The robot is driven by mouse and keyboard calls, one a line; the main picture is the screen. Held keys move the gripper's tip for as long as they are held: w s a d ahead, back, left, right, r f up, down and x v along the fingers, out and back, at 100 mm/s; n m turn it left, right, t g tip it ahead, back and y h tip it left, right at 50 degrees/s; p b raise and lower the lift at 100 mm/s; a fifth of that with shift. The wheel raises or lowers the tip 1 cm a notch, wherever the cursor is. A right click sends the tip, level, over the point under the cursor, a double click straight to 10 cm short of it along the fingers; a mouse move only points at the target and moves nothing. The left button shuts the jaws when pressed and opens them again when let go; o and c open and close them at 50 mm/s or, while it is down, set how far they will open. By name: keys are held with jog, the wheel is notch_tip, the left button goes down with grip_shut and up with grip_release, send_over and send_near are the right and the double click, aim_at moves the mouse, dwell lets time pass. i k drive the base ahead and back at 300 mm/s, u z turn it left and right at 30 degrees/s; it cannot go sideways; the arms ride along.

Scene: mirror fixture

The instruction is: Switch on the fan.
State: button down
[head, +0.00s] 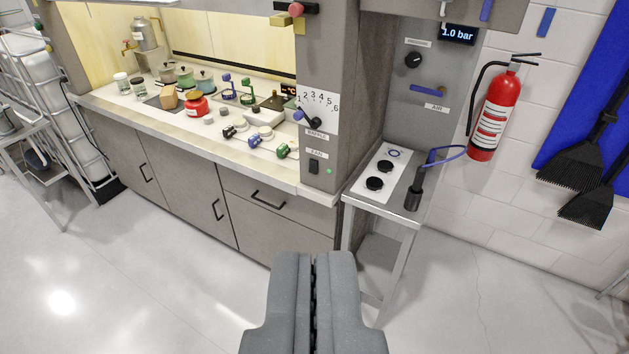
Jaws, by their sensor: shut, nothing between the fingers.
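A black rocker switch (313,166) sits low on the grey front post of the fume hood, right of centre. A small label (317,154) above it is too small to read surely. A green lamp (330,171) glows just right of the switch. I cannot tell which way the rocker is tipped, and no fan itself is recognisable. My gripper (314,256) is shut and empty at the bottom centre, in front of the cabinet and apart from the switch.
Above the switch is a rotary dial (314,121) with a numbered scale. The hood worktop (130,117) holds jars, pots and coloured valves. A steel side table (404,218) with a white two-knob plate (384,172) stands right. A fire extinguisher (495,112) hangs beyond. The floor is clear.

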aim_at(313, 164)
jog(key=z, duration=0.45)
jog(key=i, duration=1.1)
jog(key=u, duration=0.1)
